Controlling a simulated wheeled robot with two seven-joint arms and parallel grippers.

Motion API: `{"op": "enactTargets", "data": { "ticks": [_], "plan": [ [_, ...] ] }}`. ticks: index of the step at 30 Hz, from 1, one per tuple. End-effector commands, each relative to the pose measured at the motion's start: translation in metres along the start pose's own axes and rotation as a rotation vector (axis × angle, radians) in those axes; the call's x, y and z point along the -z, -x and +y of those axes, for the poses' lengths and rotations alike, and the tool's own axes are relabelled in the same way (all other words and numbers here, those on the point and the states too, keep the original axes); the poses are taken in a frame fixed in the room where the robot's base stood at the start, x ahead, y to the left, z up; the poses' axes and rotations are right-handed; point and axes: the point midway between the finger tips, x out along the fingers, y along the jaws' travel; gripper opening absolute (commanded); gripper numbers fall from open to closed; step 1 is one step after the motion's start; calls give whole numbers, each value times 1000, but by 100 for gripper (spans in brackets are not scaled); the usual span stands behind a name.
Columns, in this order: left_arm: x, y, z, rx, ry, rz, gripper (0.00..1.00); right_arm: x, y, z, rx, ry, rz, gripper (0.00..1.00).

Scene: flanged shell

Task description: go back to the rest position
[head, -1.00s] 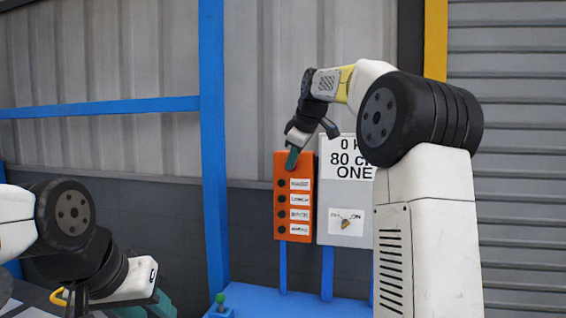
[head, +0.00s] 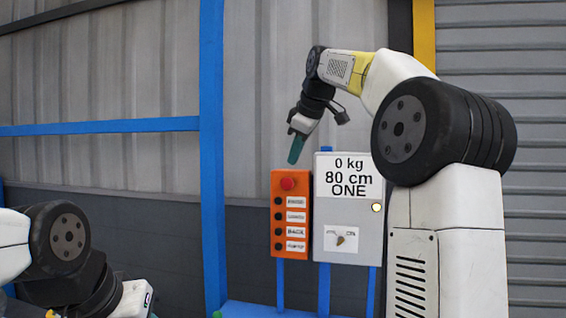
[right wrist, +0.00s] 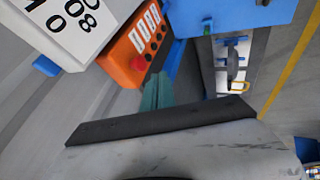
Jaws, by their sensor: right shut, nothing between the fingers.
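My right gripper (head: 296,149) has teal fingers and hangs pointing down, just above the orange button box in the head view. Its fingers are shut with nothing between them; they also show in the right wrist view (right wrist: 157,92). A small gap shows between the fingertips and the box's red button in the head view. My left arm comes in at the lower left of the head view, and its gripper fingers are out of the picture or too cut off to judge.
The orange button box (head: 277,222) has a red button (head: 288,183) on top and several labelled black buttons. Right of it stands a grey panel (head: 322,220) reading "0 kg 80 cm ONE". A blue post (head: 212,150) and a shutter (head: 480,50) stand behind.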

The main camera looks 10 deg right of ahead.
Motion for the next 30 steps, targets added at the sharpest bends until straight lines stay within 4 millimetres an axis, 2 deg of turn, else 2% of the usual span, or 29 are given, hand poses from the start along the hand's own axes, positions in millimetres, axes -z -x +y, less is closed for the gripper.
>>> {"op": "enactTargets", "data": {
  "ticks": [12, 17, 20, 23, 30],
  "plan": [
    [0, 0, 0, 0, 0, 0, 36, 0, 0, -1, 1, -2, 0, 0],
    [0, 0, 0, 0, 0, 0, 36, -12, 4, -18, 7, -68, -1, 0],
    [0, 0, 0, 0, 0, 0, 36, -31, 9, -46, 15, -176, -4, 0],
    [0, 0, 0, 0, 0, 0, 36, -56, 10, -86, 25, -315, -7, 0],
    [0, 0, 0, 0, 0, 0, 36, -126, -5, -198, 45, -652, -24, 0]
  ]
}}
